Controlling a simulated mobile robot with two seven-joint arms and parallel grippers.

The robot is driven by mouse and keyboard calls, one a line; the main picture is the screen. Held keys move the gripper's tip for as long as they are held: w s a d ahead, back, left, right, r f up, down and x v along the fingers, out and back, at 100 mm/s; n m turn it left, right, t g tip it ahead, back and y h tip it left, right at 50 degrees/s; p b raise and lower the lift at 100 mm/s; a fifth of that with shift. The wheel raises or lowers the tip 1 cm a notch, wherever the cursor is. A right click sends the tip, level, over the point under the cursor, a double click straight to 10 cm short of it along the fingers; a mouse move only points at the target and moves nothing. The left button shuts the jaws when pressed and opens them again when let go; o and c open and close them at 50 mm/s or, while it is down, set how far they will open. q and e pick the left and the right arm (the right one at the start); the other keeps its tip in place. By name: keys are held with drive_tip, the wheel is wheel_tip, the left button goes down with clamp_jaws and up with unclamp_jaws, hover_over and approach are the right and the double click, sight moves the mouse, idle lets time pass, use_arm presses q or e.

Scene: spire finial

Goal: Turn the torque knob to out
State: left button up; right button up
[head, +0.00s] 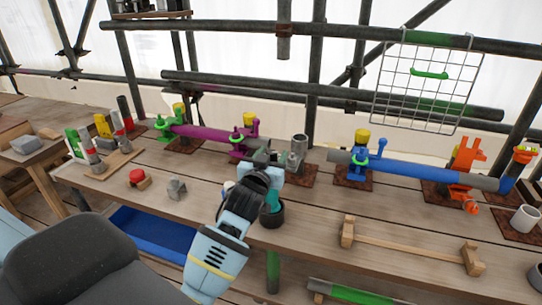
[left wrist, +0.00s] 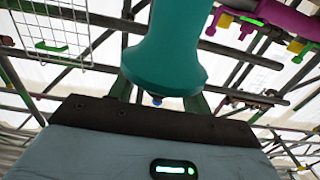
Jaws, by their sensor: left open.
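A teal, flared tool handle (head: 271,203) stands in a black round holder (head: 271,217) near the front middle of the bench. My left gripper (head: 272,188) is right at the handle from above. Its fingers (left wrist: 160,97) are apart on either side of the handle's end; contact cannot be told. No part is clearly readable as the torque knob, and any mark on it is hidden. My right gripper is not in view.
Purple (head: 205,134) and blue (head: 405,170) pipes with clamps lie along the bench's back. A red button (head: 137,176) and a grey block (head: 177,189) stand to the left. A wooden bar (head: 410,246) lies at right. A wire rack (head: 425,85) hangs behind.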

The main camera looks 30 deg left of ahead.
use_arm(q)
drive_tip(key=c, duration=0.9)
drive_tip(key=shift+c, duration=0.2)
